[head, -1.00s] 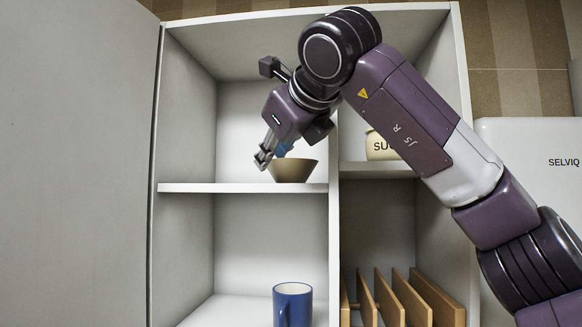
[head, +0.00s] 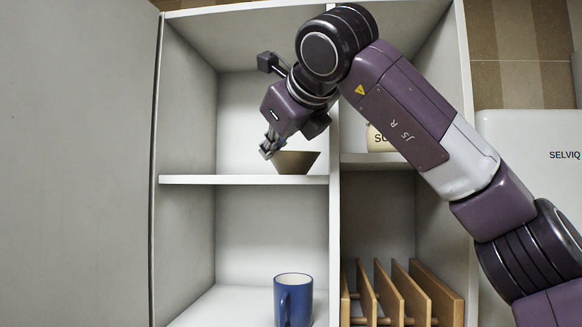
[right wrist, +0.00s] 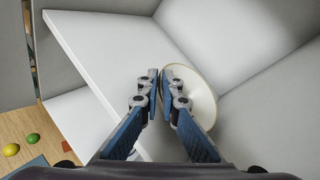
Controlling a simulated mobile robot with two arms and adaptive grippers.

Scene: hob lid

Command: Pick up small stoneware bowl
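The small stoneware bowl (head: 298,163) is tan-brown outside and stands upright on the upper left shelf of the open cabinet. In the right wrist view its pale round inside (right wrist: 200,95) shows to the right of the fingers. My right gripper (head: 268,151) reaches in from the upper right and is at the bowl's left rim. In the right wrist view the fingertips (right wrist: 159,82) are close together, with the rim between them. The bowl appears to rest on the shelf still. My left gripper is not in view.
The shelf (head: 220,180) is otherwise clear. A divider stands right of the bowl. A cream jar (head: 378,140) sits in the right compartment. Below are a blue mug (head: 293,300) and a rack of wooden boards (head: 435,296). A cabinet door fills the left.

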